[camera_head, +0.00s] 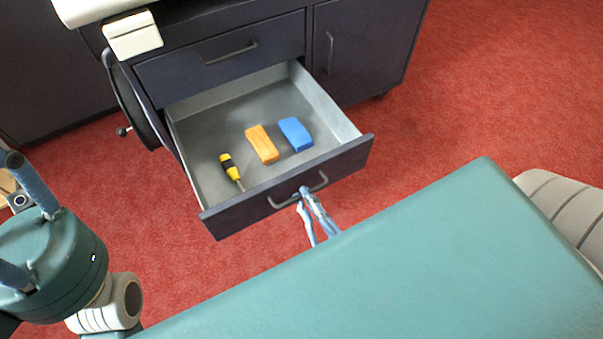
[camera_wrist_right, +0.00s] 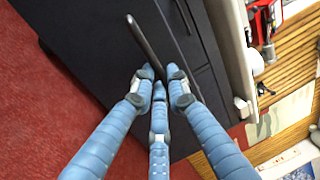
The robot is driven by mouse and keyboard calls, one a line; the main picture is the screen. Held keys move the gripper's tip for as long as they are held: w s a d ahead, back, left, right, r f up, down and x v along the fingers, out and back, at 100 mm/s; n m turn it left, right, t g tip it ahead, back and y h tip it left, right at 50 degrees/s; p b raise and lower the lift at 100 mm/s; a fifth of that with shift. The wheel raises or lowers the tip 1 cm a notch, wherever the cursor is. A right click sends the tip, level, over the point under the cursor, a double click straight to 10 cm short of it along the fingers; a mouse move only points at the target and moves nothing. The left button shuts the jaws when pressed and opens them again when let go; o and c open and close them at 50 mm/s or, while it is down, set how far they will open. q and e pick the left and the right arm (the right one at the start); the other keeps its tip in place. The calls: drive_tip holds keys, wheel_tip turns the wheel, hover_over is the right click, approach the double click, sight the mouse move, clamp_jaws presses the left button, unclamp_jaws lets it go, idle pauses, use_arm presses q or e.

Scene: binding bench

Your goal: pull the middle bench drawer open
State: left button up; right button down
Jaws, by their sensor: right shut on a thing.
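The middle bench drawer (camera_head: 205,222) stands well out from the dark bench, below a shut upper drawer (camera_head: 165,75). Its grey inside shows. Its bar handle (camera_head: 322,182) is on the front panel. In the right wrist view the blue fingers of my right gripper (camera_wrist_right: 160,88) close around one end part of the dark handle (camera_wrist_right: 143,42). My left gripper (camera_head: 32,190) is at the left edge; its fingertips are cut off or hidden.
The open drawer holds an orange block (camera_head: 262,144), a blue block (camera_head: 296,134) and a yellow-and-black screwdriver (camera_head: 230,168). A shut cupboard door (camera_head: 355,50) is right of the drawers. A dark wheel with a crank knob (camera_head: 123,131) is at the left. Red floor (camera_head: 440,120) is clear at the right.

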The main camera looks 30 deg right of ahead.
idle(0.3)
drive_tip(key=c, duration=1.7)
unclamp_jaws()
drive_tip(key=r, duration=1)
drive_tip(key=shift+w+d+r, duration=0.1)
drive_tip(key=shift+w+r, duration=0.15)
drive_tip(key=f, duration=0.2)
drive_tip(key=s+f+g, duration=0.1)
drive_tip(key=f, duration=0.2)
drive_tip(key=a+f+n+g, duration=0.1)
drive_tip(key=f, duration=0.1)
drive_tip(key=shift+s+f+y, duration=0.15)
drive_tip(key=shift+f+y, duration=0.25)
drive_tip(key=s+f, duration=0.1)
drive_tip(key=s, duration=0.3)
drive_tip(key=s+f, duration=0.1)
drive_tip(key=s, duration=0.3)
drive_tip(key=s+f, duration=0.1)
drive_tip(key=s, duration=0.3)
drive_tip(key=shift+s+d, duration=0.15)
drive_tip(key=shift+s, duration=0.25)
